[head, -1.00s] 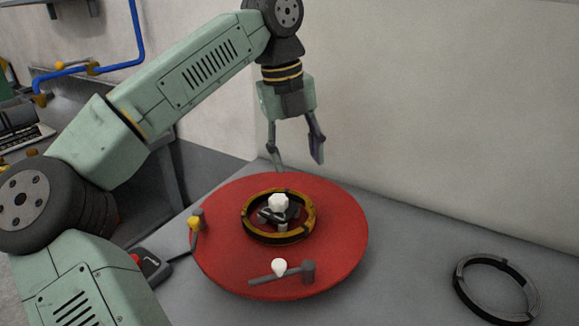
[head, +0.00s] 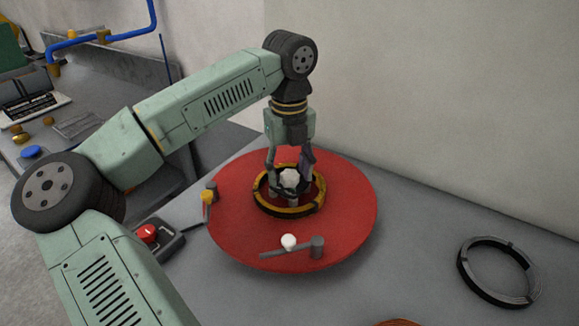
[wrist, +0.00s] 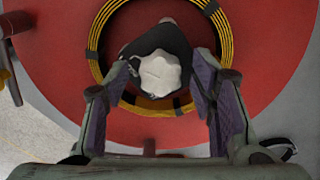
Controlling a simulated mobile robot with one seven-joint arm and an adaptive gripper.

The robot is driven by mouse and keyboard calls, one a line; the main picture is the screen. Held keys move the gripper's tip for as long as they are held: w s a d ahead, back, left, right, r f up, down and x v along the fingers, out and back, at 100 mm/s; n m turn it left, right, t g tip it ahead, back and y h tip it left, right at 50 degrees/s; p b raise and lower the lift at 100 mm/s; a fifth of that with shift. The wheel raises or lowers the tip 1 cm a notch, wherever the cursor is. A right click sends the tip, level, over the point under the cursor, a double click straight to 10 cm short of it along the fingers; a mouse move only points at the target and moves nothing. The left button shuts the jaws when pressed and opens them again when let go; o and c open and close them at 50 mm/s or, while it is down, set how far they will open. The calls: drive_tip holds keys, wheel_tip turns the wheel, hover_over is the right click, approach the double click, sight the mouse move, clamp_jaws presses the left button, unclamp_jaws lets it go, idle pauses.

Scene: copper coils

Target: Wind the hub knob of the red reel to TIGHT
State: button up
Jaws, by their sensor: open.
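The red reel (head: 345,225) is a large red disc lying flat on the grey bench. At its middle stands the hub knob (head: 289,177), with a white lobed top on a dark base. It also shows in the wrist view (wrist: 160,75). A yellow-and-black coil ring (head: 268,209) lies around the hub on the disc. My gripper (head: 290,168) is open and lowered over the hub. In the wrist view its two fingers (wrist: 158,92) stand left and right of the white knob top, with gaps that look clear on both sides. No marking for TIGHT is readable.
A dark lever with a white ball (head: 288,242) sits on the reel's front. A yellow-tipped lever (head: 208,196) is at its left edge. A red-button box (head: 147,233) lies to the left. A loose black ring (head: 498,272) lies at the right, and a wall stands behind.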

drive_tip(key=c, duration=1.1)
drive_tip(key=shift+c, duration=0.2)
